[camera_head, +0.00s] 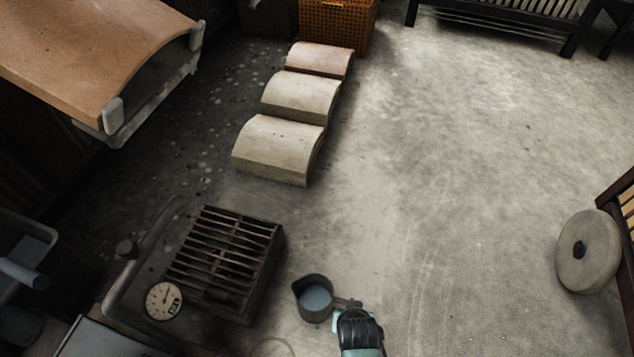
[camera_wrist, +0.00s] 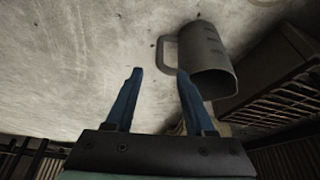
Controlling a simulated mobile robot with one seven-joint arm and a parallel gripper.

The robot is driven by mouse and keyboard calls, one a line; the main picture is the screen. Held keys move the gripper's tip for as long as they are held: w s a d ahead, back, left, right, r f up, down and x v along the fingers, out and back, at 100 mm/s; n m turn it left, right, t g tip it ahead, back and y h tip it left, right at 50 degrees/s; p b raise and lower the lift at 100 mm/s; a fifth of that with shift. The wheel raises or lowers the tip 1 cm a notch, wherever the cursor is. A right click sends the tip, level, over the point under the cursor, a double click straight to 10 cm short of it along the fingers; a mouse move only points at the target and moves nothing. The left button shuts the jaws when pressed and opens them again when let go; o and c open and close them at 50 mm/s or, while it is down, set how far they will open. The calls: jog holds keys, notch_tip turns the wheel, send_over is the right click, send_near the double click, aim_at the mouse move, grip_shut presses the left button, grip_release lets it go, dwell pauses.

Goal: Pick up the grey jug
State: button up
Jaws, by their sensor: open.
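The grey jug (camera_head: 314,298) stands upright on the concrete floor at the bottom middle of the head view, its inside pale blue-grey. Its handle side faces my gripper (camera_head: 347,303), which is just right of it. In the wrist view, the jug (camera_wrist: 210,58) shows at upper right with its mouth toward the lower right. My gripper (camera_wrist: 160,72) is open there, with two blue fingers apart. The jug's handle (camera_wrist: 167,55) lies just beyond the fingertips, near the right one. I cannot tell whether they touch. Nothing shows between the fingers.
A slatted dark crate (camera_head: 222,262) stands left of the jug, with a round dial gauge (camera_head: 163,300) beside it. Several curved blocks (camera_head: 280,149) stand farther back. A round stone disc (camera_head: 588,251) leans at the right.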

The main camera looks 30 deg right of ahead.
jog(key=b+x, duration=1)
jog(key=x, duration=0.2)
jog(key=shift+r, duration=0.1)
grip_shut()
jog(key=shift+w, duration=0.1)
dwell(1.2)
jog(key=shift+r, duration=0.15)
